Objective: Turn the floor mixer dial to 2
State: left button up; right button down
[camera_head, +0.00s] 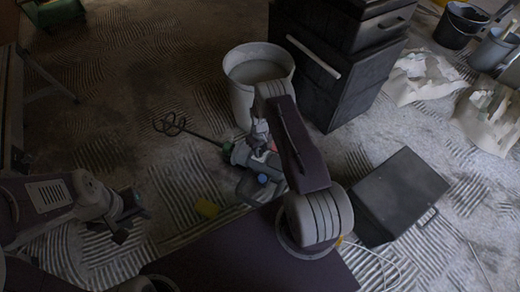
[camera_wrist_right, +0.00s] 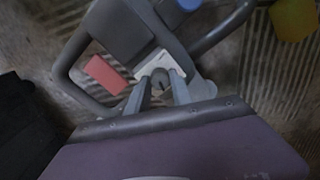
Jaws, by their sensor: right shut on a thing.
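The floor mixer (camera_head: 247,158) lies on the floor at the middle of the head view, its whisk (camera_head: 171,125) pointing left. In the right wrist view the grey mixer body (camera_wrist_right: 122,28) has a red switch (camera_wrist_right: 105,74) and a white plate (camera_wrist_right: 160,63) with a small grey dial (camera_wrist_right: 160,78). My right gripper (camera_head: 258,142) reaches down over the mixer. Its fingers (camera_wrist_right: 162,84) are shut on the dial, one on each side. The dial's setting cannot be read. My left gripper (camera_head: 131,222) is open and empty above the floor at the left.
A white bucket (camera_head: 238,97) stands just behind the mixer. A dark drawer cabinet (camera_head: 315,88) is behind it to the right. Crumpled sheets (camera_head: 425,75) are further right.

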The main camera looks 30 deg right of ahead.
aim_at(260, 152)
jog(key=shift+n+p, duration=0.3)
jog(key=shift+n, duration=1.4)
jog(key=c, duration=1.1)
grip_release()
jog(key=shift+c, duration=0.2)
notch_tip(260, 152, up, 9)
jog(key=p, duration=0.5)
jog(key=shift+p, duration=0.35)
